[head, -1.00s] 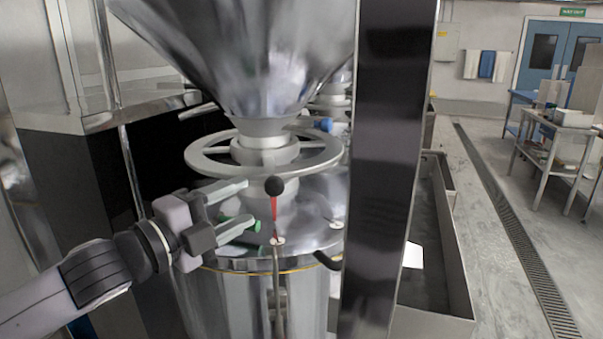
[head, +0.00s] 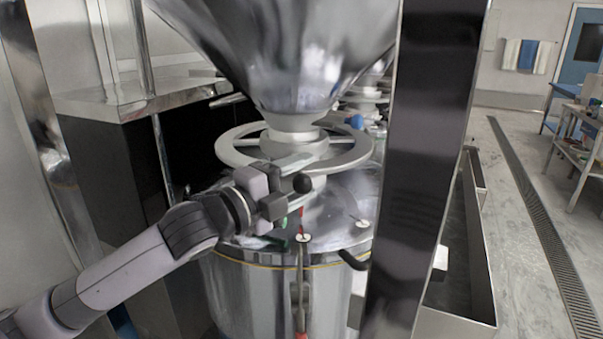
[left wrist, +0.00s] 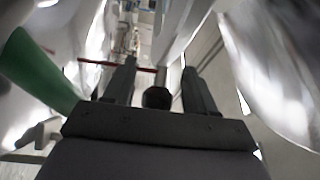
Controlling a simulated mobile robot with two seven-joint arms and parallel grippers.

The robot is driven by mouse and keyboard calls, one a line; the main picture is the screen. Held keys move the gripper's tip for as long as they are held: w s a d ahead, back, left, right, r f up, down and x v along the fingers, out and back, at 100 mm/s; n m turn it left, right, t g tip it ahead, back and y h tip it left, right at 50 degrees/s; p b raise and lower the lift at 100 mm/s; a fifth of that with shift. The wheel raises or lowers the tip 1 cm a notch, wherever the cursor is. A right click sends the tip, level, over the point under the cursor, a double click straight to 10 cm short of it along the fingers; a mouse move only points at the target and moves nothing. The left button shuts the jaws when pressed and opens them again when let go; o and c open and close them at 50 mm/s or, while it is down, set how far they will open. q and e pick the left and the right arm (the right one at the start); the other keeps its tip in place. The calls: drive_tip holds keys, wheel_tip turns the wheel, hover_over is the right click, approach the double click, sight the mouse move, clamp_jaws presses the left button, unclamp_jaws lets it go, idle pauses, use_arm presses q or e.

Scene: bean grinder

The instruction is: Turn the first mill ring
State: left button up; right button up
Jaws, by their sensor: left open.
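The mill ring (head: 226,153) is a grey spoked wheel. It lies level around the neck under the metal hopper (head: 300,65), above the drum (head: 262,290). My left gripper (head: 300,178) is open at the front of the ring, slightly below its front rim, and partly covers it. In the left wrist view the knob (left wrist: 157,97) appears between the two open fingers (left wrist: 157,80). I cannot tell whether a finger touches the ring. My right gripper is not in view.
A dark shiny post (head: 425,150) stands just right of the mill. A green handle (left wrist: 38,70) shows left of the fingers in the left wrist view. More mills stand behind. A metal trough (head: 480,250) and open floor lie to the right.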

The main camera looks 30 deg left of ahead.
use_arm(q)
drive_tip(key=shift+w+d, duration=0.1)
drive_tip(key=shift+w, duration=0.15)
clamp_jaws()
drive_tip(key=shift+w, duration=0.1)
